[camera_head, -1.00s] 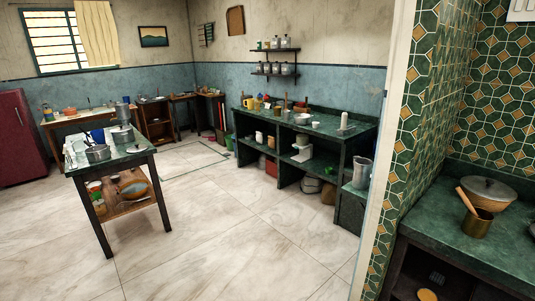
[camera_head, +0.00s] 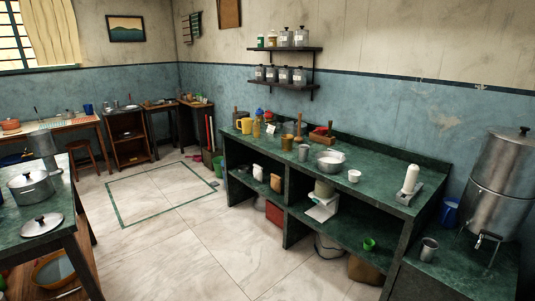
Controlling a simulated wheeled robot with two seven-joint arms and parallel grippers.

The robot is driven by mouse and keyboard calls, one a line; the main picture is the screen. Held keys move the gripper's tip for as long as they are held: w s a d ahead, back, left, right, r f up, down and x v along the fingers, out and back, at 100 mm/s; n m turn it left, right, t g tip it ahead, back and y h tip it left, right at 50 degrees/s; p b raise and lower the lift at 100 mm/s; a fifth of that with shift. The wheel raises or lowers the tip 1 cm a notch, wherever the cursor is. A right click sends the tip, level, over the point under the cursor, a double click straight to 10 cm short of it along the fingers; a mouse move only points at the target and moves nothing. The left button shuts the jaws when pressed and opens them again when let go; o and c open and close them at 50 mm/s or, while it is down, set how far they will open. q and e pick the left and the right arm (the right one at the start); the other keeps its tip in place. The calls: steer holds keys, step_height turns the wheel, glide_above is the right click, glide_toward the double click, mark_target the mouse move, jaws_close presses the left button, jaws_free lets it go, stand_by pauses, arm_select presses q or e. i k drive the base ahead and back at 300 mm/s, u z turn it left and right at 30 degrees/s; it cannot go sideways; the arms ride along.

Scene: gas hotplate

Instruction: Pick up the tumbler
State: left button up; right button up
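A small metal tumbler (camera_head: 429,250) stands upright on the low green counter at the lower right, left of a large steel water dispenser (camera_head: 500,185) with a tap. Another metal cup (camera_head: 303,152) stands on the long green counter, left of a metal bowl (camera_head: 330,161). I cannot tell which of the two cups the task means. Neither of my grippers is in view.
The long green counter (camera_head: 385,180) runs along the blue wall with open shelves below. A green table (camera_head: 45,240) with pots stands at the left. The tiled floor (camera_head: 200,245) between them is clear. A blue mug (camera_head: 450,211) stands beside the dispenser.

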mark_target(303, 149)
steer(key=i, duration=1.3)
steer(key=z, duration=2.1)
steer(key=i, duration=1.2)
steer(key=u, duration=0.15)
